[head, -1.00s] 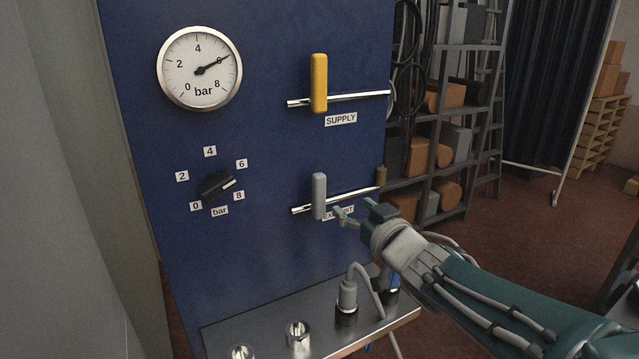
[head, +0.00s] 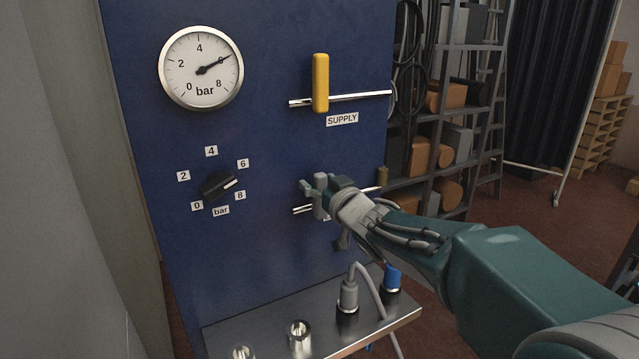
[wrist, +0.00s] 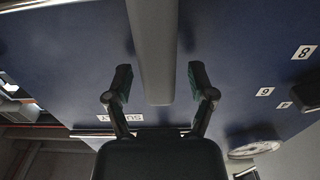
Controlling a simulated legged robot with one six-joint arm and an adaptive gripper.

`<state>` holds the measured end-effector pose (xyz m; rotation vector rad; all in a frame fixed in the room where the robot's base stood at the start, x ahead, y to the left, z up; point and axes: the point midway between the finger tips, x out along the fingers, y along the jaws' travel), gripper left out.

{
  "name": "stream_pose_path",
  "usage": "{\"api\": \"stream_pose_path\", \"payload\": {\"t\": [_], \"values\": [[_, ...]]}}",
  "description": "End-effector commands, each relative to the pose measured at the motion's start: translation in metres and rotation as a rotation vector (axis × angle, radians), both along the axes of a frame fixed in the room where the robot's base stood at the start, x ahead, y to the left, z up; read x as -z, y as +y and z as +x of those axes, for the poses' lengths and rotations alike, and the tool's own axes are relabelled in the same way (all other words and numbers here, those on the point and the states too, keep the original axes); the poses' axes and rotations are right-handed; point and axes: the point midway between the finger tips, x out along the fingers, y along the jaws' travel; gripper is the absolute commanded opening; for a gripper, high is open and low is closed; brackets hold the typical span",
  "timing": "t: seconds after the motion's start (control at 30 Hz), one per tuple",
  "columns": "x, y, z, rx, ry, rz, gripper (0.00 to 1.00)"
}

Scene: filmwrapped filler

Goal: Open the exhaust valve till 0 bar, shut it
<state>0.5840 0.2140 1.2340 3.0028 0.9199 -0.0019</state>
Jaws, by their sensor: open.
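The grey exhaust valve lever (head: 320,203) stands upright on the lower pipe (head: 302,210) of the blue panel. My gripper (head: 324,187) is at this lever, partly covering it and its label. In the wrist view the grey lever (wrist: 153,50) lies between the two open fingers (wrist: 159,85), with a visible gap on each side. The pressure gauge (head: 201,68) has its needle at about 6 bar.
The yellow supply lever (head: 320,82) stands upright above on its own pipe. A black selector knob (head: 218,184) sits at left. A metal shelf (head: 270,346) with fittings and a grey plug (head: 348,297) juts out below my gripper.

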Motion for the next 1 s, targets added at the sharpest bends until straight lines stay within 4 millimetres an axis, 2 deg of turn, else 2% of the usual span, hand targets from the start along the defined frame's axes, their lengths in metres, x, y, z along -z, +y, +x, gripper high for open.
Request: {"api": "stream_pose_path", "payload": {"t": [0.17,0.2,0.27,0.3,0.33,0.37,0.73,1.0], "values": [[-0.0003,-0.0004,0.0000,0.000,0.000,0.000,0.71],[-0.0002,-0.0004,-0.0001,0.000,0.000,0.000,0.67],[-0.0002,-0.0004,-0.0001,0.000,0.000,0.000,0.40],[-0.0002,-0.0004,-0.0001,0.001,0.000,0.000,0.22],[-0.0002,-0.0005,-0.0002,0.001,0.000,0.000,0.09],[-0.0002,-0.0005,-0.0002,0.001,0.000,0.000,0.00],[-0.0001,-0.0014,0.0008,0.001,0.011,0.016,0.00],[0.0009,-0.0085,0.0056,0.002,0.081,0.119,0.00]]}}
